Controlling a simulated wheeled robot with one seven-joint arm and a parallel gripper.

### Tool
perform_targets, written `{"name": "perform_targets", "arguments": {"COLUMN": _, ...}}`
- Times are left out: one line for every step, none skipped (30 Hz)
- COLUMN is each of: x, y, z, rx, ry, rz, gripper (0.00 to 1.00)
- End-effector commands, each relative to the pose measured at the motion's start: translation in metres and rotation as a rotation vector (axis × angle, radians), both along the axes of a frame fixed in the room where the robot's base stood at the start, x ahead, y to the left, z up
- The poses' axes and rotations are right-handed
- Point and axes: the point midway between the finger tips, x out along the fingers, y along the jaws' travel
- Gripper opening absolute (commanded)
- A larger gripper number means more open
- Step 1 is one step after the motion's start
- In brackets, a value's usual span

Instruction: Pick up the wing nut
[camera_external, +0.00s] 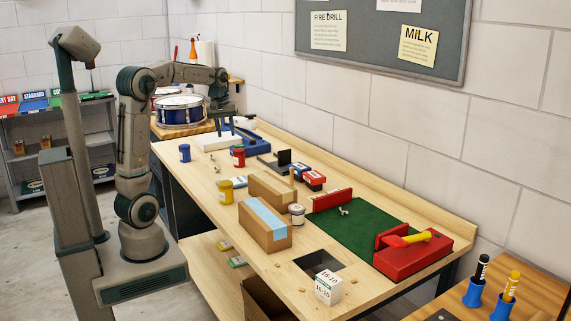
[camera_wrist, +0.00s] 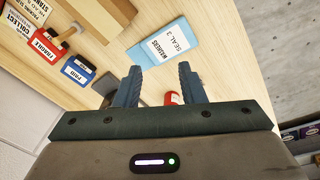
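A small silvery piece with a wing-like shape (camera_external: 344,211) lies on the green mat (camera_external: 362,232) on the bench; it looks like the wing nut, but it is too small to be sure. Other small metal bits (camera_external: 214,163) lie on the wood near the red jar. My gripper (camera_external: 222,126) is above the far part of the bench, well away from the mat. In the wrist view my gripper (camera_wrist: 160,86) has its fingers apart, with nothing held between them. No wing nut can be made out in the wrist view.
A red jar (camera_external: 238,157), blue jar (camera_external: 185,153) and yellow jar (camera_external: 226,191) stand on the bench. Cardboard boxes (camera_external: 265,228) stand mid-bench. A blue drum (camera_external: 180,112) stands at the far end.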

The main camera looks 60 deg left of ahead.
Motion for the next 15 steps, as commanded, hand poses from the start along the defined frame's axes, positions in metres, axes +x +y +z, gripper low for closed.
{"name": "perform_targets", "arguments": {"x": 0.009, "y": 0.024, "z": -0.014, "rx": -0.01, "ry": 0.016, "rz": 0.078, "gripper": 0.36}}
{"name": "perform_targets", "arguments": {"x": 0.014, "y": 0.036, "z": -0.018, "rx": -0.017, "ry": 0.022, "rz": 0.123, "gripper": 0.36}}
{"name": "perform_targets", "arguments": {"x": 0.019, "y": 0.053, "z": -0.023, "rx": -0.024, "ry": 0.031, "rz": 0.184, "gripper": 0.36}}
{"name": "perform_targets", "arguments": {"x": 0.023, "y": 0.066, "z": -0.028, "rx": -0.03, "ry": 0.039, "rz": 0.23, "gripper": 0.36}}
{"name": "perform_targets", "arguments": {"x": 0.026, "y": 0.079, "z": -0.033, "rx": -0.035, "ry": 0.047, "rz": 0.275, "gripper": 0.36}}
{"name": "perform_targets", "arguments": {"x": 0.029, "y": 0.097, "z": -0.04, "rx": -0.042, "ry": 0.056, "rz": 0.336, "gripper": 0.36}}
{"name": "perform_targets", "arguments": {"x": 0.031, "y": 0.11, "z": -0.045, "rx": -0.046, "ry": 0.063, "rz": 0.38, "gripper": 0.36}}
{"name": "perform_targets", "arguments": {"x": 0.032, "y": 0.122, "z": -0.051, "rx": -0.05, "ry": 0.071, "rz": 0.423, "gripper": 0.36}}
{"name": "perform_targets", "arguments": {"x": 0.034, "y": 0.138, "z": -0.058, "rx": -0.055, "ry": 0.079, "rz": 0.476, "gripper": 0.36}}
{"name": "perform_targets", "arguments": {"x": 0.035, "y": 0.149, "z": -0.063, "rx": -0.059, "ry": 0.086, "rz": 0.515, "gripper": 0.36}}
{"name": "perform_targets", "arguments": {"x": 0.035, "y": 0.16, "z": -0.068, "rx": -0.062, "ry": 0.092, "rz": 0.551, "gripper": 0.36}}
{"name": "perform_targets", "arguments": {"x": 0.035, "y": 0.172, "z": -0.074, "rx": -0.065, "ry": 0.1, "rz": 0.593, "gripper": 0.36}}
{"name": "perform_targets", "arguments": {"x": 0.034, "y": 0.181, "z": -0.078, "rx": -0.067, "ry": 0.105, "rz": 0.623, "gripper": 0.36}}
{"name": "perform_targets", "arguments": {"x": 0.034, "y": 0.188, "z": -0.081, "rx": -0.069, "ry": 0.108, "rz": 0.649, "gripper": 0.36}}
{"name": "perform_targets", "arguments": {"x": 0.034, "y": 0.196, "z": -0.085, "rx": -0.07, "ry": 0.113, "rz": 0.677, "gripper": 0.36}}
